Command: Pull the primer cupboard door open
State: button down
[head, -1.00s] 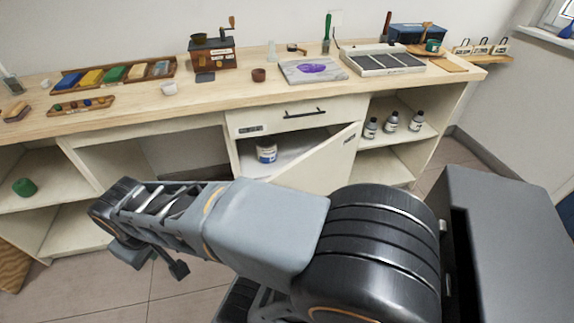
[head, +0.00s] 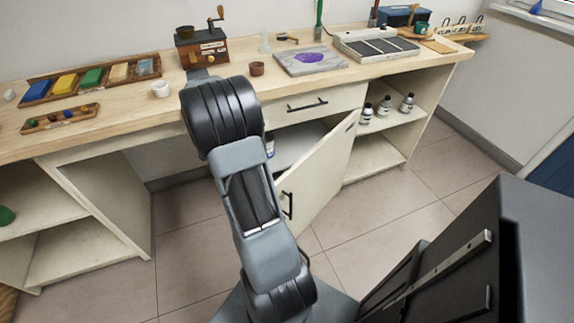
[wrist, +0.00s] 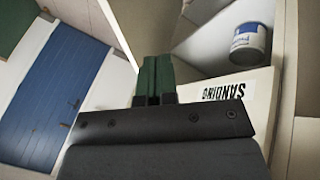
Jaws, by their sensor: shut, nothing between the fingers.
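The cream cupboard door (head: 325,170) under the drawer stands wide open, hinged at its right side and swung out toward me. Its black bar handle (head: 288,205) is near the free edge. Inside, a white and blue can (wrist: 250,42) shows in the wrist view; in the head view my arm mostly covers it. My gripper (wrist: 155,80) has its two green fingers together, empty, in front of the open cupboard. The handle is not between them. In the head view my arm hides the gripper.
The workbench (head: 120,118) holds paint trays, a wooden grinder (head: 203,48) and a grey slab (head: 310,62). Several bottles (head: 385,106) stand on the right shelf. Tiled floor (head: 385,225) is free right of the door. A blue door (wrist: 55,85) is farther off.

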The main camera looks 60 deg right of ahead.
jog(key=s+d+f+m+g+b, duration=0.1)
jog(key=s+d+f+m, duration=0.2)
jog(key=s+d+f, duration=0.6)
jog(key=shift+s+f+m+g, duration=0.4)
jog(key=shift+s+f, duration=0.75)
jog(key=shift+f, duration=0.05)
